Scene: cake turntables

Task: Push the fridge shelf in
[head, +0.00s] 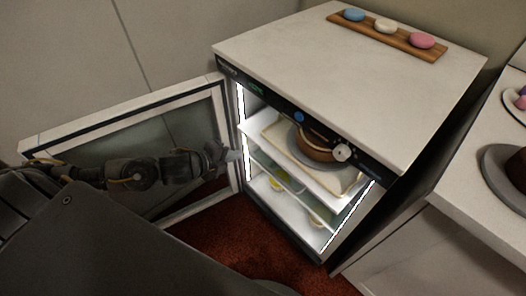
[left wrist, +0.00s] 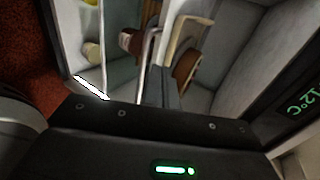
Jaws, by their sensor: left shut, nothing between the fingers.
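The small fridge (head: 350,95) stands with its glass door (head: 110,150) swung open to the left. Its upper shelf (head: 283,143) carries a tray with a brown cake (head: 316,148) and looks pulled partly forward. A lower glass shelf (head: 272,172) sits beneath it. My left gripper (head: 232,155) is at the left side of the fridge opening, its fingers shut and empty, close to the upper shelf's left edge. In the left wrist view the fingers (left wrist: 160,88) point into the fridge, near the shelf edges and the brown cake (left wrist: 187,66). Whether they touch the shelf I cannot tell. My right gripper is not visible.
A wooden board (head: 388,32) with three coloured macarons lies on the fridge top. A white counter (head: 480,195) with a dark cake stand (head: 497,172) is at the right. The open door stands behind my left arm. Red floor (head: 225,245) lies in front.

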